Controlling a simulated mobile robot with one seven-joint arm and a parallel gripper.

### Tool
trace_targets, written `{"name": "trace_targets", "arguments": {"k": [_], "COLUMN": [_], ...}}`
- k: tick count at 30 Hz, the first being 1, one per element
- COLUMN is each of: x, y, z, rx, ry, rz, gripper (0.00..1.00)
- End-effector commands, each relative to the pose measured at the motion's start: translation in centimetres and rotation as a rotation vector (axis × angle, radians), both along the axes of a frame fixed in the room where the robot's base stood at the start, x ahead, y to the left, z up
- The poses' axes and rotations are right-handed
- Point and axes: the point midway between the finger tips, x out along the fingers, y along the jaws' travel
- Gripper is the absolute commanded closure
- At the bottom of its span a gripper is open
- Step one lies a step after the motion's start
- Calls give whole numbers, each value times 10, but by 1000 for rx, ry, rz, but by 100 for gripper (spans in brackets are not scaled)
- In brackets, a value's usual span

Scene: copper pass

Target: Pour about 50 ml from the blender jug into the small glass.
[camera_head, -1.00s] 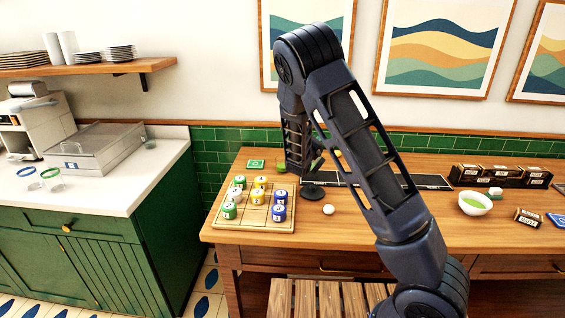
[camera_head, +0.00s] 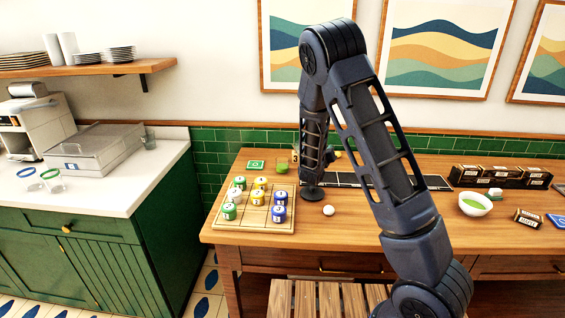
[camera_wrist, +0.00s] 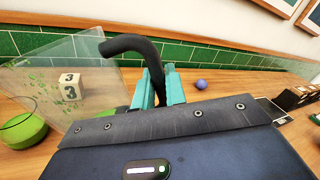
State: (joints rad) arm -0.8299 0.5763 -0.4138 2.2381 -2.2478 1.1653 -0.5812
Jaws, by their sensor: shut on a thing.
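In the wrist view my gripper (camera_wrist: 158,88) has its teal fingers shut on the black handle (camera_wrist: 130,45) of the clear blender jug (camera_wrist: 100,75). The jug leans in this view, and green drops cling to its wall. Its mouth and most of its contents are hard to make out. In the head view my arm hides the jug and the fingers.
A number 3 block (camera_wrist: 70,90) shows through the jug wall. A board with coloured canisters (camera_head: 255,210) lies left of my arm. A white ball (camera_head: 328,210) is in front. A white bowl of green food (camera_head: 475,204) and dark boxes (camera_head: 490,174) are right.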

Motion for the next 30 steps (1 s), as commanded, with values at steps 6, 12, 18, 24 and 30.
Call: {"name": "trace_targets", "arguments": {"k": [6,12,18,24,30], "x": [-4,-7,-9,-10,-11], "y": [-13,-22,-27,-29,-30], "z": [-12,-25,-37,-45,-48], "rx": [124,239,343,409,432], "ry": [-45,-86,-124,-148,-157], "rz": [-1,0,0,0,1], "gripper": [100,100,100,100,100]}}
